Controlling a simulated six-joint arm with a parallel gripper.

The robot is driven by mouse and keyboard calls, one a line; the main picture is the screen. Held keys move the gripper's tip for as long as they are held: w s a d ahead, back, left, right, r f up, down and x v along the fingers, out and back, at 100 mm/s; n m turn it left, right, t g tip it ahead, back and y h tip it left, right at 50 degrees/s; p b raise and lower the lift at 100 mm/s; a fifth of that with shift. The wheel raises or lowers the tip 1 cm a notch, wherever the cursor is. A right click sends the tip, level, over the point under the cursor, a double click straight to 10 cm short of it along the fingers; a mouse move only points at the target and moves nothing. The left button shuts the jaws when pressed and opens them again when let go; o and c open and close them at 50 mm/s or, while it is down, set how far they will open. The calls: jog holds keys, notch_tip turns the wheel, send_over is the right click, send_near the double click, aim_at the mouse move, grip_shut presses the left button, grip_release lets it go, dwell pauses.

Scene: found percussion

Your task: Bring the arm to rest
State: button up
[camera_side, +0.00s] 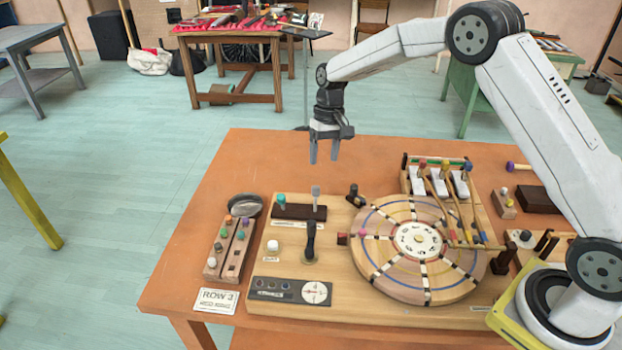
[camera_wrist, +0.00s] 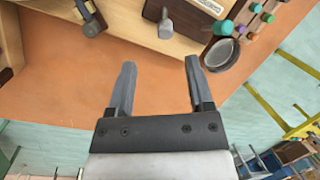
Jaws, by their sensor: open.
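My gripper (camera_side: 324,152) hangs above the back part of the orange table (camera_side: 260,150), fingers pointing down. In the wrist view my gripper (camera_wrist: 158,72) shows two grey fingers apart, with nothing between them. It touches nothing that I can see. Below and in front of it stands a wooden board (camera_side: 262,312) with a round segmented wheel (camera_side: 385,262), a dark lever (camera_side: 310,242) and a grey-topped peg (camera_side: 316,192). A grey peg also shows in the wrist view (camera_wrist: 165,25).
A block of coloured pegs (camera_side: 229,250) and a dark round dish (camera_side: 245,205) stand left of the board. Mallets (camera_side: 440,195) lean over white keys at the board's back right. A dark block (camera_side: 537,198) lies at right. The table's back left is bare.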

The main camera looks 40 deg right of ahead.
jog(key=s+r+n+t+h, duration=0.1)
jog(key=s+t, duration=0.3)
jog(key=s, duration=2.1)
jog(key=shift+s+d+r+n+h, duration=0.2)
jog(key=shift+r+n+h, duration=0.15)
jog(key=shift+n+h, duration=0.35)
